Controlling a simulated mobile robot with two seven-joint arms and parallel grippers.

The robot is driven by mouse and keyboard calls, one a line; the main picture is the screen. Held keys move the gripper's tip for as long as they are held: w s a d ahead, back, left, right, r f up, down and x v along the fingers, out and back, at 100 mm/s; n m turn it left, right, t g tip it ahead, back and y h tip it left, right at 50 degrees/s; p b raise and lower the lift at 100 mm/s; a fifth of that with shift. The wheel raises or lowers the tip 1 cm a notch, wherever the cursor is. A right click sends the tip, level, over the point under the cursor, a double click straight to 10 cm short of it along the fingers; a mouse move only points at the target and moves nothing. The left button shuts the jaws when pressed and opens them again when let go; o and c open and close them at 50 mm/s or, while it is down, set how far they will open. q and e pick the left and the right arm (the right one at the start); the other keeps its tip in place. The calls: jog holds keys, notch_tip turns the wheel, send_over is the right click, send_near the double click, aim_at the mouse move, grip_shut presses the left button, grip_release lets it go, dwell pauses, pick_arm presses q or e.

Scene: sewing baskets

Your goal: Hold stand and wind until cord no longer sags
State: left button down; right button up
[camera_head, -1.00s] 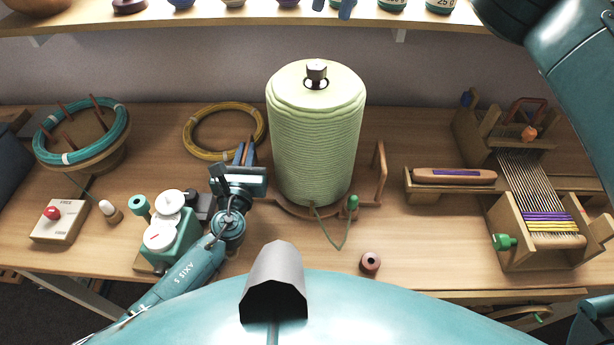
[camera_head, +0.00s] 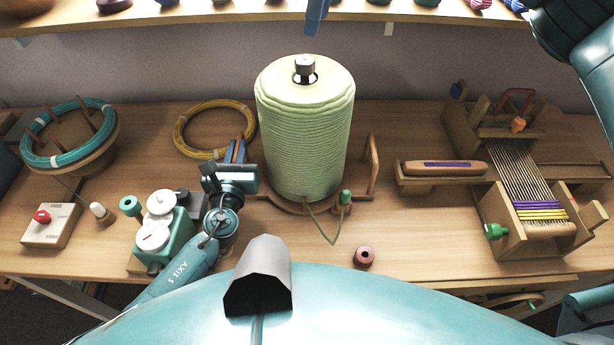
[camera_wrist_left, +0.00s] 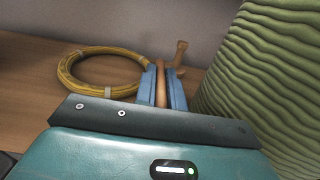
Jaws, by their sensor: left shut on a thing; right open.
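A large light-green cord spool (camera_head: 303,130) stands upright on a wooden stand (camera_head: 372,170), with a grey knob (camera_head: 304,64) on top. A green cord (camera_head: 322,228) hangs in a slack V from the spool's foot to a green-topped peg (camera_head: 345,197). My left gripper (camera_head: 238,150) is left of the spool; the left wrist view shows its blue fingers (camera_wrist_left: 161,85) shut around a wooden bar of the stand (camera_wrist_left: 180,58). My right gripper (camera_head: 316,16) shows only as blue finger at the top edge, above the spool and apart from it; the rest is out of frame.
A yellow coil (camera_head: 190,150) lies behind my left gripper. A teal device with white dials (camera_head: 165,235) stands beside my left arm. A small reddish bobbin (camera_head: 364,257) sits in front of the spool. A loom (camera_head: 520,245) and shuttle (camera_head: 444,168) are at the right.

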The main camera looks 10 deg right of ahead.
aim_at(305, 61)
jog(key=shift+s+a+f+m+t, duration=0.15)
jog(key=shift+a+f+m+t, duration=0.15)
jog(key=shift+f+m, duration=0.8)
jog(key=shift+s+a+f+m+t, duration=0.25)
jog(key=shift+f+m, duration=0.5)
jog(key=shift+f, duration=0.7)
jog(key=shift+s+a+f+m+t, duration=0.1)
jog(key=shift+a+f+m+t, duration=0.25)
jog(key=shift+f+m, duration=0.75)
jog(key=shift+f, duration=0.15)
jog(key=shift+c, duration=0.3)
jog(key=c, duration=0.6)
jog(key=shift+m, duration=0.85)
jog(key=shift+a, duration=0.1)
jog(key=shift+m+t+h, duration=0.3)
jog(key=shift+m, duration=0.6)
jog(key=shift+s, duration=0.1)
